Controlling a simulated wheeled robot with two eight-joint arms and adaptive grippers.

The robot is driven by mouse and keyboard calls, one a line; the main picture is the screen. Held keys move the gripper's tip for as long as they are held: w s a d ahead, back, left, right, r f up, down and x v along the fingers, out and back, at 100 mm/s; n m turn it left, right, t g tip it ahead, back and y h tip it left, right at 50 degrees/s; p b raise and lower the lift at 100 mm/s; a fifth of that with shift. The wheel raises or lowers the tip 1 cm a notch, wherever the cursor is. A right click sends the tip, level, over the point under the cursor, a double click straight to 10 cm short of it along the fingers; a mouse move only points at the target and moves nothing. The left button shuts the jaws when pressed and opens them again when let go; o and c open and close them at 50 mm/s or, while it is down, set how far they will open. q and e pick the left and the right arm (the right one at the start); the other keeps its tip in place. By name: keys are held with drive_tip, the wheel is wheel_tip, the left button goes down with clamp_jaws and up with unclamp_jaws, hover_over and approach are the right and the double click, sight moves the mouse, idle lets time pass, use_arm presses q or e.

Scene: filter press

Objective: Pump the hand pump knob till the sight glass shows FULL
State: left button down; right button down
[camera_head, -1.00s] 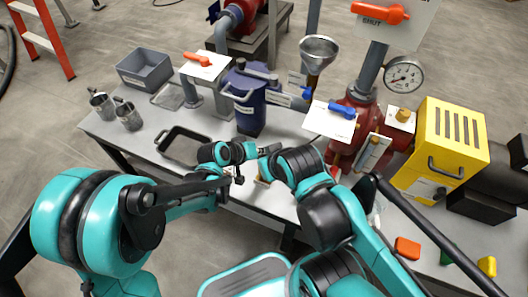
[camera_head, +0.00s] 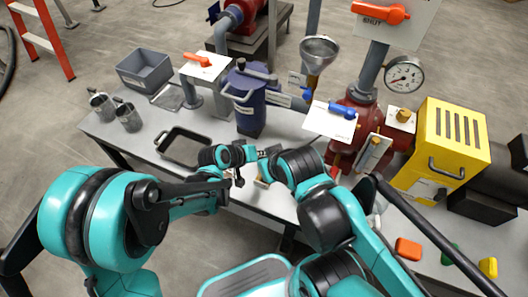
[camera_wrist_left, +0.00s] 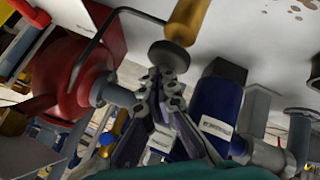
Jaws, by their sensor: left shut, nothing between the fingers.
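My left gripper (camera_head: 264,153) reaches right over the bench's front part in the head view. In the left wrist view its fingers (camera_wrist_left: 166,78) are shut and empty, with the tips close to a dark round knob (camera_wrist_left: 168,56) on a brass cylinder (camera_wrist_left: 188,20); I cannot tell whether they touch it. In the head view the knob is hidden and a bit of brass (camera_head: 262,183) shows below the gripper. A framed strip that may be the sight glass (camera_head: 373,151) stands by the red pump body (camera_head: 345,155); its reading is illegible. My right gripper is not visible.
A blue canister (camera_head: 251,115) stands behind the left gripper. A black tray (camera_head: 183,146), metal cups (camera_head: 128,117) and a grey bin (camera_head: 145,69) are left on the bench. A yellow box (camera_head: 448,140) and a pressure gauge (camera_head: 404,75) are right. My right arm is close beside the left gripper.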

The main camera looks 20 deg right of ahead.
use_arm(q)
drive_tip(key=shift+f, duration=0.5)
drive_tip(key=shift+r, duration=0.15)
idle(0.4)
drive_tip(key=shift+r+p, duration=1.65)
drive_tip(key=shift+r, duration=0.55)
drive_tip(key=shift+r+p, duration=1.8)
drive_tip(key=shift+r, duration=0.7)
